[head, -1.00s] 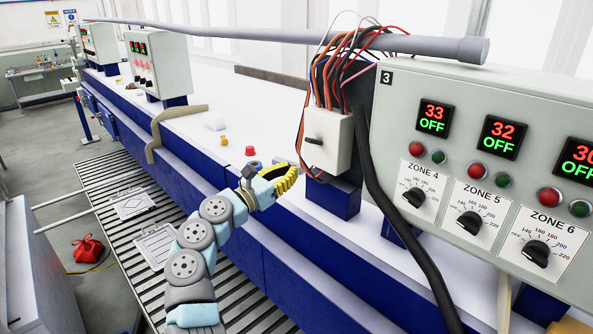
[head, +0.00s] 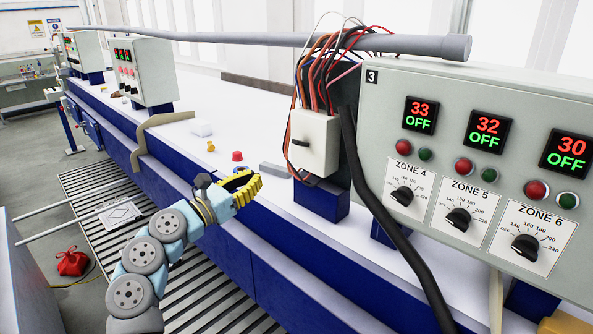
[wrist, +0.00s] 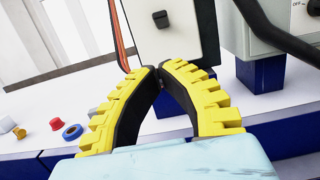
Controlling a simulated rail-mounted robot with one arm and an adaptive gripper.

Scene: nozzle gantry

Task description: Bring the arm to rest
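My arm reaches up from the bottom left in the head view, over the slatted conveyor (head: 90,180). My gripper (head: 255,180), with yellow ribbed fingers, is at the front edge of the white-topped bench (head: 255,110). In the wrist view the two fingers of my gripper (wrist: 161,74) arch inward and their tips meet, with nothing seen between them. The white switch box (head: 315,140) with its wires stands to the right of the gripper; in the wrist view this box (wrist: 178,35) is beyond the fingertips.
A red cap (head: 237,156), a yellow piece (head: 211,146) and a blue ring (wrist: 72,131) lie on the bench near the gripper. A thick black cable (head: 385,205) hangs before the zone control panel (head: 470,100). A red bag (head: 72,262) lies on the floor.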

